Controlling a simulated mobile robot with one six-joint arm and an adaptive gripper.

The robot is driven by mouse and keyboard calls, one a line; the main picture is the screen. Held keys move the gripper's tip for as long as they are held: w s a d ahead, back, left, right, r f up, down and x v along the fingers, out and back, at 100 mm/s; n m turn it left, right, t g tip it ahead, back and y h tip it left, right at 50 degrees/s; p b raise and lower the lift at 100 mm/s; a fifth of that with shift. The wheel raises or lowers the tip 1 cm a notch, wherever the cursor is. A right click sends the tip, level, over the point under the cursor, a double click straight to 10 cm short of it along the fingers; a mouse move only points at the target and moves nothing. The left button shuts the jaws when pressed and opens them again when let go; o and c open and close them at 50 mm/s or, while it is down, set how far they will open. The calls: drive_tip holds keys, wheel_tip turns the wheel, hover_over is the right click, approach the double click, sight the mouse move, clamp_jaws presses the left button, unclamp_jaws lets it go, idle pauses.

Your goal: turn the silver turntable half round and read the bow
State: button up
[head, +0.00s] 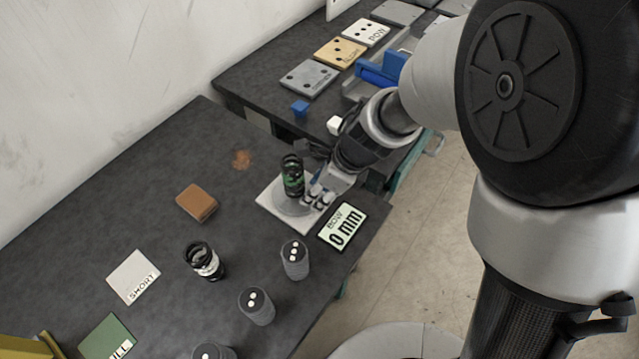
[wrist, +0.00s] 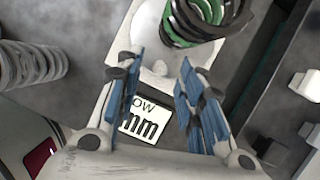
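The silver turntable (head: 291,207) is a round disc on a white square base (head: 270,205); it also shows in the wrist view (wrist: 148,22). A dark coil spring with a green part (head: 292,176) stands upright on it; its lower coils show in the wrist view (wrist: 195,22). My gripper (head: 317,197) is at the turntable's right edge. In the wrist view its blue-padded fingers (wrist: 163,85) are apart, with a small pale knob (wrist: 160,68) between and just beyond them, not visibly touched. The bow display (head: 342,226) reads "BOW 0 mm"; fingers partly frame it in the wrist view (wrist: 143,120).
A second table (head: 262,90) behind holds plates and blue parts. The table's right edge is close to the display.

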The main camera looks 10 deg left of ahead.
drive_tip(key=shift+a+f, duration=0.15)
drive_tip(key=shift+f, duration=0.25)
clamp_jaws()
idle(0.4)
